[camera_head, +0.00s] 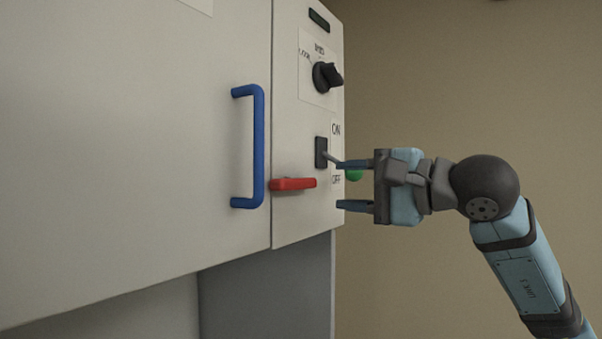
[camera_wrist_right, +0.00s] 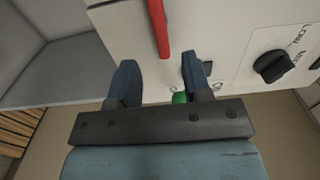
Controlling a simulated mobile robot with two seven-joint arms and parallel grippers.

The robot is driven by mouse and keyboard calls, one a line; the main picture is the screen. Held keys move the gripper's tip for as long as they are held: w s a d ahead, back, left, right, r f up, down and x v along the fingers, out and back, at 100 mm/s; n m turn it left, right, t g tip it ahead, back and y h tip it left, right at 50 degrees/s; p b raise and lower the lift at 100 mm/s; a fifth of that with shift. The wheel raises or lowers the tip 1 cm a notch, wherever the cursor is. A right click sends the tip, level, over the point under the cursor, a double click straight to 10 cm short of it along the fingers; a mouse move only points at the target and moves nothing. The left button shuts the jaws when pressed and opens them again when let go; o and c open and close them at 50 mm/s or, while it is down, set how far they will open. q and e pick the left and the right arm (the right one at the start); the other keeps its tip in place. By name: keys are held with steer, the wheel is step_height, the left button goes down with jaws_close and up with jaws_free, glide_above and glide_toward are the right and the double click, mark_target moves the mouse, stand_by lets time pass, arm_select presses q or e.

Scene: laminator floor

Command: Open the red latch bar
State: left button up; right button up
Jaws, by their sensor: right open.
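The red latch bar (camera_head: 294,184) lies level on the front of the light grey cabinet, just right of the door seam. In the right wrist view the red latch bar (camera_wrist_right: 158,27) shows beyond the fingertips, near the line between them. My right gripper (camera_head: 340,186) is open, with its two fingers pointing left towards the bar. In the right wrist view the gripper (camera_wrist_right: 158,66) is empty, and its tips appear short of the bar. My left gripper is not in view.
A blue door handle (camera_head: 258,146) stands left of the bar. An ON/OFF toggle switch (camera_head: 321,153) sits just above the bar, close to the upper finger. A black knob (camera_head: 326,76) is higher up. A green button (camera_head: 354,175) shows behind the gripper. Right of the cabinet is plain wall.

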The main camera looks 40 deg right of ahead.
mark_target(302, 184)
steer(key=p+x, duration=0.2)
steer(key=x, duration=0.5)
steer(key=shift+w+a+r, duration=0.1)
steer(key=shift+w+a, duration=0.05)
steer(key=shift+w, duration=0.15)
steer(key=shift+w+a, duration=0.2)
steer(key=shift+w, duration=0.25)
jaws_close()
